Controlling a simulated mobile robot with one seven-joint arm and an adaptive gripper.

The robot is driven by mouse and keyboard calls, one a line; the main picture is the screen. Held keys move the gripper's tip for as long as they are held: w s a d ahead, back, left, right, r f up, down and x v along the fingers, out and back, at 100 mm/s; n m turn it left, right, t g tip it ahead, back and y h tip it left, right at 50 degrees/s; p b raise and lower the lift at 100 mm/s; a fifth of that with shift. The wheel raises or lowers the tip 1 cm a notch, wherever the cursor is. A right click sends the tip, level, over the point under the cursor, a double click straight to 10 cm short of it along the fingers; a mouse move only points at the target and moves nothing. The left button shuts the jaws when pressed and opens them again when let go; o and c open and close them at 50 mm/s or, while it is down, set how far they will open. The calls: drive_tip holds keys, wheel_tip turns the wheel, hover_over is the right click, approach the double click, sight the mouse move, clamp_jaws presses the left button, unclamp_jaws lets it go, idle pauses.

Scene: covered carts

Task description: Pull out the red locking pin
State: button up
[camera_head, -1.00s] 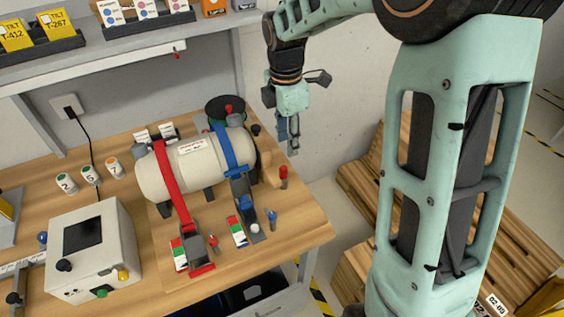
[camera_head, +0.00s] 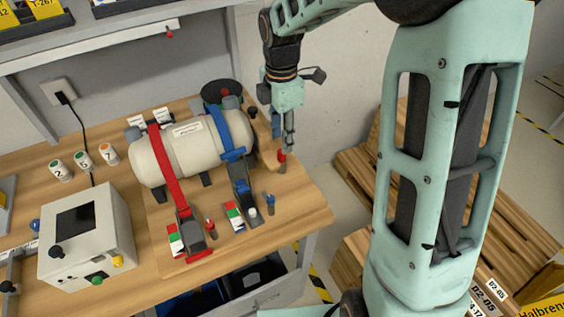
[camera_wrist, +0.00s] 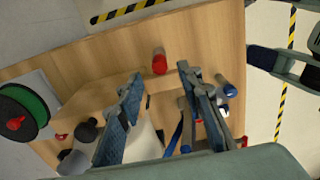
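A red upright pin (camera_head: 282,165) stands at the right end of the table, beside a wooden block (camera_head: 265,159). In the wrist view its red end (camera_wrist: 159,66) shows ahead of and between my fingertips. My gripper (camera_head: 288,148) points down close to this pin and partly overlaps it in the head view. In the wrist view my gripper (camera_wrist: 161,78) has its fingers wide apart with nothing between them. I cannot tell the exact height gap. A smaller red pin (camera_head: 210,228) stands beside the red strap's buckle (camera_head: 190,235). A blue pin (camera_head: 269,203) stands by the blue strap's buckle.
A cream tank (camera_head: 180,155) lies strapped on the table under red and blue straps. A dark round reel (camera_head: 222,90) stands behind it. A grey control box (camera_head: 88,240) is at front left. A shelf (camera_head: 95,42) overhangs the back. Floor lies beyond the table's right edge.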

wheel_tip(320, 180, down, 6)
drive_tip(key=b, duration=0.3)
drive_tip(key=shift+r, duration=0.1)
drive_tip(key=shift+p, duration=0.4)
idle(0.8)
clamp_jaws()
drive_tip(key=shift+r, duration=0.2)
idle(0.3)
drive_tip(key=shift+r+p, duration=2.45)
drive_tip(key=shift+r, duration=0.4)
